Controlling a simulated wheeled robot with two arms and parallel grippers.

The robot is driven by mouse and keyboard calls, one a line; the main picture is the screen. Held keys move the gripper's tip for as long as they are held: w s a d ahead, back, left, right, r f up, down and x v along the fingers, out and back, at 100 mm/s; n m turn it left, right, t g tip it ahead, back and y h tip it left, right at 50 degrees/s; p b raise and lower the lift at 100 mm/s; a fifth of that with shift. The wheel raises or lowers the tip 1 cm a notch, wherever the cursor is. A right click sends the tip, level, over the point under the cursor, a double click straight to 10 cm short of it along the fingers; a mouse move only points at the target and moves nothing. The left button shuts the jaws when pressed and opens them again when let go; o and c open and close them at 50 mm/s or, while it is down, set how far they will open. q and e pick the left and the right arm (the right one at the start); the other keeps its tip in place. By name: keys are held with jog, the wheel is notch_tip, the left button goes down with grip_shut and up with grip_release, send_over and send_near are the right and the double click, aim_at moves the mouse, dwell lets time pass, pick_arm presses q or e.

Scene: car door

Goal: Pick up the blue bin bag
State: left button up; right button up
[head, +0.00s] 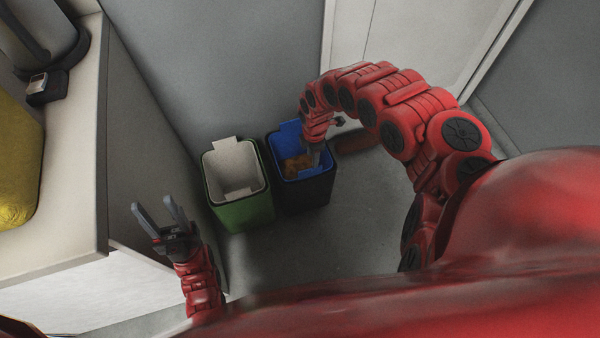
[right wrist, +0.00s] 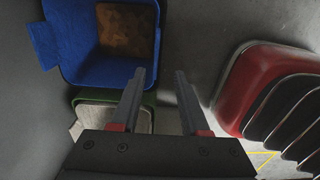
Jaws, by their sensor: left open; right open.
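The blue bin bag (head: 287,132) lines a dark bin (head: 305,194) on the floor, with brown contents at its bottom. It also shows in the right wrist view at the upper left (right wrist: 65,50). My right gripper (head: 314,158) is over the right part of the blue-lined bin in the head view. In the right wrist view my right gripper (right wrist: 160,75) has its two fingers apart with nothing between them, near the bag's edge. My left gripper (head: 158,208) is open and empty at the left, away from the bins.
A green bin (head: 249,213) with a white liner stands directly left of the blue-lined bin. A counter (head: 75,190) with a yellow object (head: 18,165) is at the left. Grey walls (head: 210,60) stand close behind the bins. Floor (head: 300,245) in front is clear.

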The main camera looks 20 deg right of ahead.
jog(key=f+b, duration=0.1)
jog(key=f, duration=0.2)
jog(key=f+b, duration=0.1)
jog(key=f, duration=0.2)
jog(key=f+b, duration=0.1)
jog(key=f, duration=0.3)
jog(key=shift+w+a+f, duration=0.1)
jog(key=shift+w+a, duration=0.1)
jog(key=shift+w, duration=0.15)
jog(key=shift+d+f, duration=0.1)
jog(key=shift+f, duration=0.1)
jog(key=shift+c, duration=0.2)
grip_shut()
dwell(0.6)
